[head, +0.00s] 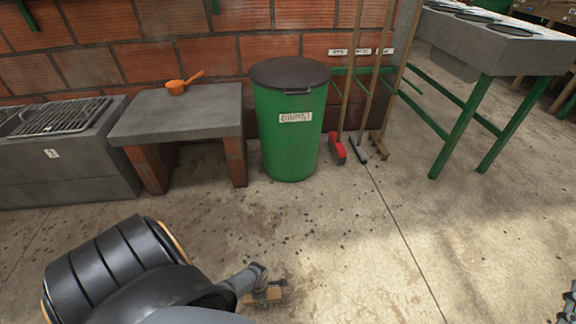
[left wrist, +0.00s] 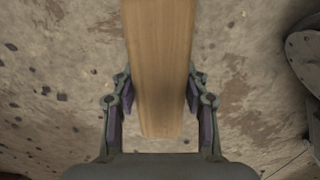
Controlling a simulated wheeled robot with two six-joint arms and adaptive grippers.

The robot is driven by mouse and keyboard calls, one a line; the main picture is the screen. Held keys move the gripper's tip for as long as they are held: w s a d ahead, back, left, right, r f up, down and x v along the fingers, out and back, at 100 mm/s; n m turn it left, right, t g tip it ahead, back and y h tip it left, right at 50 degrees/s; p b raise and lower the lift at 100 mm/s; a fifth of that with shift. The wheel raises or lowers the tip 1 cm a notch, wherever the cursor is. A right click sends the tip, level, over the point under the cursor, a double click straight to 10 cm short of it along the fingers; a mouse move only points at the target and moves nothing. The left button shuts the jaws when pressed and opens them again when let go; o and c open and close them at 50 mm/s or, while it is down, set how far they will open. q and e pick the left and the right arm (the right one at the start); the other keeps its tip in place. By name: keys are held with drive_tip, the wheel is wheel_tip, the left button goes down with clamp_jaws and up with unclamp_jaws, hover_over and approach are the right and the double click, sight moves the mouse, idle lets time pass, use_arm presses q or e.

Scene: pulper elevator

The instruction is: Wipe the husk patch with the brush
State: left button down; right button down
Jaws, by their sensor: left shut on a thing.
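The brush shows as a pale wooden block (left wrist: 158,50) in the left wrist view and as a small wooden piece (head: 264,296) at the bottom of the head view. My left gripper (head: 262,283) is shut on it, with one finger along each side of the wood. Its bristles are hidden, and I cannot tell whether they touch the floor. The husk patch (head: 283,222) is a scatter of dark bits and stains on the concrete, between the brush and the green bin. Dark flecks also lie left of the brush in the left wrist view (left wrist: 62,97).
A green compost bin (head: 290,145) with a dark lid stands against the brick wall. A grey bench (head: 180,115) with an orange scoop (head: 183,84) is left of it. Long-handled tools (head: 360,90) lean to its right. Open floor lies at the right.

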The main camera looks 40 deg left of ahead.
use_arm(q)
drive_tip(key=shift+r, duration=0.2)
drive_tip(key=shift+r+p, duration=0.25)
drive_tip(key=shift+p, duration=0.15)
drive_tip(key=shift+r+p, duration=0.25)
drive_tip(key=shift+p, duration=0.05)
drive_tip(key=shift+r, duration=0.25)
use_arm(e)
wheel_tip(320, 180, down, 17)
drive_tip(key=s+g, duration=0.1)
drive_tip(key=g, duration=0.7)
use_arm(q)
drive_tip(key=shift+r+p, duration=0.25)
drive_tip(key=shift+p, duration=0.25)
drive_tip(key=shift+r, duration=0.25)
drive_tip(key=shift+r+p, duration=0.3)
drive_tip(key=shift+p, duration=0.3)
drive_tip(key=shift+r+p, duration=1.05)
use_arm(e)
drive_tip(key=s+f+g, duration=1)
drive_tip(key=s+f, duration=0.3)
drive_tip(key=shift+s+f, duration=0.3)
drive_tip(key=shift+s, duration=0.05)
